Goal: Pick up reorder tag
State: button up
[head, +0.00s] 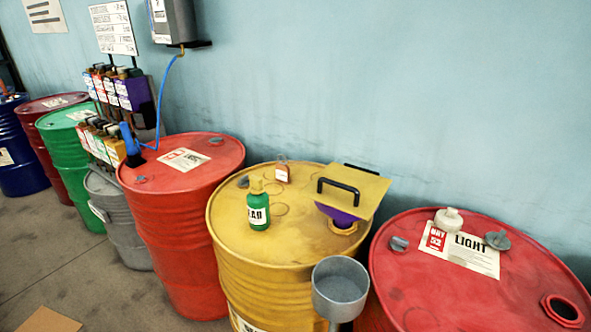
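I cannot single out a reorder tag for sure. White and red printed cards lie on the drum tops: one card (184,160) on the left red drum (185,230), and one card (470,252) reading "LIGHT" on the right red drum (420,295). Small white labels also show on a rack of coloured containers (112,88) at the left wall; their print is too small to read. My gripper is not in view.
A yellow drum (270,270) carries a green bottle (258,208), a small brown bottle (282,172) and a purple funnel (338,214) under a handled yellow plate (356,186). A grey cup (340,288) stands in front. Grey, green, maroon and blue drums line the left wall.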

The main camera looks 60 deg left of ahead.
aim_at(283, 171)
jog(key=u, duration=0.4)
jog(key=j+u, duration=0.4)
jog(key=i+j+u, duration=0.1)
jog(key=j+u, duration=0.3)
jog(key=i+j+u, duration=0.15)
jog(key=j+u, duration=0.2)
